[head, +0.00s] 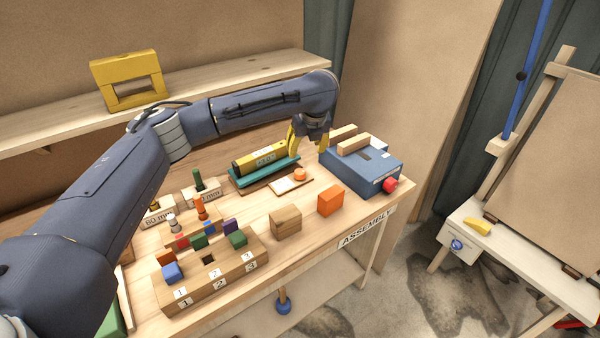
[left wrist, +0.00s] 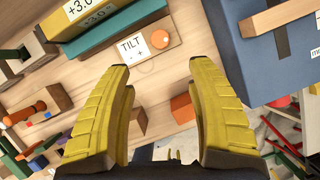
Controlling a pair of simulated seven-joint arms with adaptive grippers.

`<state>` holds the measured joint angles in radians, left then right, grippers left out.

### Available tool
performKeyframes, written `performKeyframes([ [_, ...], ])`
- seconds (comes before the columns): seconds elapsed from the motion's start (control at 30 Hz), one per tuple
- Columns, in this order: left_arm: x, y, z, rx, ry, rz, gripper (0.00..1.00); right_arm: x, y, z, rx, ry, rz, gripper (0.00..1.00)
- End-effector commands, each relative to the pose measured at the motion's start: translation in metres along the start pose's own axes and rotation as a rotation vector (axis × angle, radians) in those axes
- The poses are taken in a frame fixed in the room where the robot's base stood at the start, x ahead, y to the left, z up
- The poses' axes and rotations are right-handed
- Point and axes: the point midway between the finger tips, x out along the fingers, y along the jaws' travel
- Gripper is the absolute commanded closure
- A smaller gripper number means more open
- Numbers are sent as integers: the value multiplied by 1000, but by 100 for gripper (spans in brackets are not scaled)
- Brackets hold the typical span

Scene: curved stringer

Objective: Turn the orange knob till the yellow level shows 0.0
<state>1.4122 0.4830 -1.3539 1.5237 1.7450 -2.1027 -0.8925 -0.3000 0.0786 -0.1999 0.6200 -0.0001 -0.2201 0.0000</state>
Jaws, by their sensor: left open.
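The yellow level (head: 262,160) lies on a teal bar (head: 264,177) on the workbench. In the left wrist view its display (left wrist: 92,14) reads about +3.0. The orange knob (head: 300,174) sits on a small wooden plate in front of the level, and it also shows in the left wrist view (left wrist: 160,36) beside a TILT card (left wrist: 132,46). My left gripper (head: 308,145) is open and empty, with its yellow fingers (left wrist: 160,70) apart. It hovers near the knob, just behind and right of it in the head view, not touching it. My right gripper is out of sight.
A blue box (head: 362,171) with a red button (head: 390,185) stands right of the knob. An orange block (head: 330,200) and a wooden block (head: 285,222) lie in front. A numbered block holder (head: 212,272) is at the front left. A shelf runs behind.

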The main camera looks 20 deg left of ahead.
Motion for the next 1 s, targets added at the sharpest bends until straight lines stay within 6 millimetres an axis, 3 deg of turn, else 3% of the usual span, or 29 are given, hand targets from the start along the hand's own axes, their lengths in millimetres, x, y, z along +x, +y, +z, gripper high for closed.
performKeyframes([
  [0.6, 111, 0, -1, -4, 3, 2, 43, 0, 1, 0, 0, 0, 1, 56],
  [1.0, 150, 0, -1, -3, 2, 0, 43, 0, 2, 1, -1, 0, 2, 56],
])
